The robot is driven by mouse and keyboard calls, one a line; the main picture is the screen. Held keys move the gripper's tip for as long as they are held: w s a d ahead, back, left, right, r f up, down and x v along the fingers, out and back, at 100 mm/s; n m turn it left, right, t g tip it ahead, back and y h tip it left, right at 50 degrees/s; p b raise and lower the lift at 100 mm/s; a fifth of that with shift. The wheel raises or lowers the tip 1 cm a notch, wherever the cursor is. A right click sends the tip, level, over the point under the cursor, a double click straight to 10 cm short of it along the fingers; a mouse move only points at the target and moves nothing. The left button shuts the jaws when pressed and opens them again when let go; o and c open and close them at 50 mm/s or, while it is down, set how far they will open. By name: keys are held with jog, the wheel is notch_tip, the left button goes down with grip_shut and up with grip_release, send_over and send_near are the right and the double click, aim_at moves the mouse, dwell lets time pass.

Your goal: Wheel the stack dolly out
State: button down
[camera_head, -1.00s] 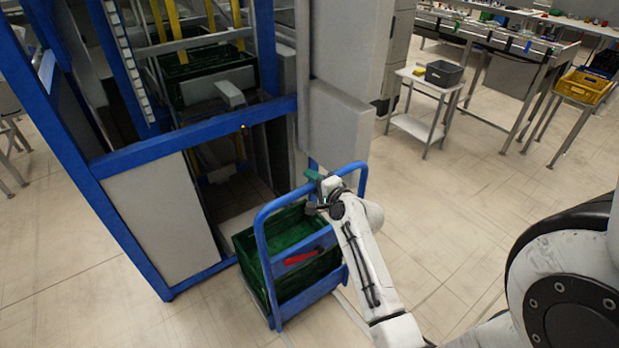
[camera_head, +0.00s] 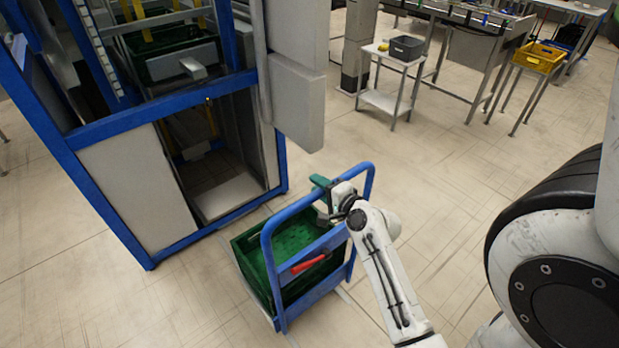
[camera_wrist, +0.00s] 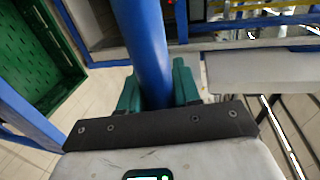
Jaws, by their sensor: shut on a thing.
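The stack dolly has a blue tubular handle frame (camera_head: 268,246) and carries a green crate (camera_head: 252,272). It stands on the tiled floor in front of the blue-framed machine, clear of its lower opening. A red part (camera_head: 308,264) shows on the dolly's near side. My gripper (camera_head: 322,190) is at the top bar of the handle. In the wrist view, its green fingers (camera_wrist: 158,88) are on either side of the blue bar (camera_wrist: 145,45), shut on it. The green crate (camera_wrist: 35,55) shows there at the left. The dolly's wheels are hidden.
The blue-framed machine (camera_head: 110,130) stands at the left with an open lower bay. A grey panel (camera_head: 297,105) hangs at its right. A small white cart (camera_head: 385,102) with a grey bin and a table with a yellow crate (camera_head: 540,58) stand behind. Floor at the right is free.

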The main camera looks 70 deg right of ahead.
jog(key=v, duration=0.3)
jog(key=f+v, duration=0.1)
jog(key=v, duration=0.1)
jog(key=shift+s+a, duration=0.25)
jog(key=shift+s, duration=0.05)
jog(key=c, duration=0.9)
grip_release()
jog(key=b+v, duration=0.3)
jog(key=v, duration=0.7)
jog(key=shift+s, duration=0.35)
jog(key=shift+a+r, duration=0.1)
